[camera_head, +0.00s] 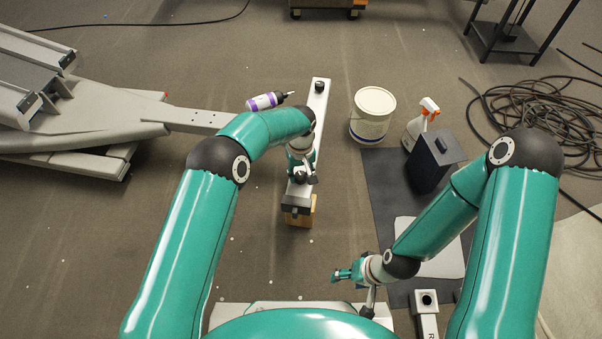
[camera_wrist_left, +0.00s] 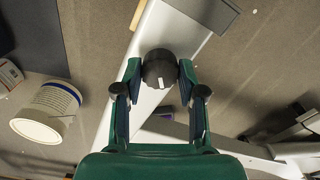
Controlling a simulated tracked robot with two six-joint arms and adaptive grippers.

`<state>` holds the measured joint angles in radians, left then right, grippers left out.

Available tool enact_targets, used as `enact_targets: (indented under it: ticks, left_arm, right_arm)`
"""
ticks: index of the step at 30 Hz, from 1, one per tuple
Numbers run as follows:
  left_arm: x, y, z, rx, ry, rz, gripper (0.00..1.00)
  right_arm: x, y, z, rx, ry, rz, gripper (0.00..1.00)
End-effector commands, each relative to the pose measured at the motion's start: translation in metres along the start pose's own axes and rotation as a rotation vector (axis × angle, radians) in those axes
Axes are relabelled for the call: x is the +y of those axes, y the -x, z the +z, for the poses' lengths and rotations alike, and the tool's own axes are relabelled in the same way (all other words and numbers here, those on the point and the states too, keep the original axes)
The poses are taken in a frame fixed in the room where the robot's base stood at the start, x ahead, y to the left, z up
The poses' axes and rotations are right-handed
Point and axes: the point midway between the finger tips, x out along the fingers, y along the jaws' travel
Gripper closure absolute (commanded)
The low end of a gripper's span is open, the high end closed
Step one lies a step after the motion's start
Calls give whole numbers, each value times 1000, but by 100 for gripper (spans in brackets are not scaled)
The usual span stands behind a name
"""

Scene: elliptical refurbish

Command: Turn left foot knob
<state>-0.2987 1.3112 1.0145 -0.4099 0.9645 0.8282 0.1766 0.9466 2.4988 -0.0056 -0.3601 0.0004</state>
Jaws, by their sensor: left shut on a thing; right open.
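A long pale grey beam (camera_head: 318,103) lies on the floor ahead, with a black knob (camera_head: 319,87) at its far end. A second black knob (camera_wrist_left: 160,70) with a white mark shows near the beam's near end in the left wrist view. My left gripper (camera_head: 300,178) is over that near part of the beam, its two fingers (camera_wrist_left: 160,72) shut on the sides of this knob. In the head view the gripper largely hides the held knob. My right gripper (camera_head: 343,274) is open and empty, low and apart from the beam.
A wooden block (camera_head: 301,217) is under the beam's near end. A purple-labelled bottle (camera_head: 266,101) lies left of the beam. A white bucket (camera_head: 372,115), a spray bottle (camera_head: 421,124) and a black box (camera_head: 432,164) stand right. A grey machine frame (camera_head: 95,115) is left; cables (camera_head: 545,125) lie far right.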

Motion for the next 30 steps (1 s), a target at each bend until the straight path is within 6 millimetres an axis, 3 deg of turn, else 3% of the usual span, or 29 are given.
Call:
enact_targets:
  ticks: [12, 28, 29, 30]
  left_arm:
    - [0, 1, -1, 4, 211, 2, 95]
    - [0, 1, -1, 4, 239, 2, 95]
    - [0, 1, -1, 4, 239, 2, 59]
    - [0, 1, -1, 4, 239, 2, 52]
  right_arm:
    - [1, -2, 0, 0, 0, 0, 35]
    - [1, -2, 0, 0, 0, 0, 35]
    - [1, -2, 0, 0, 0, 0, 35]
    - [1, -2, 0, 0, 0, 0, 35]
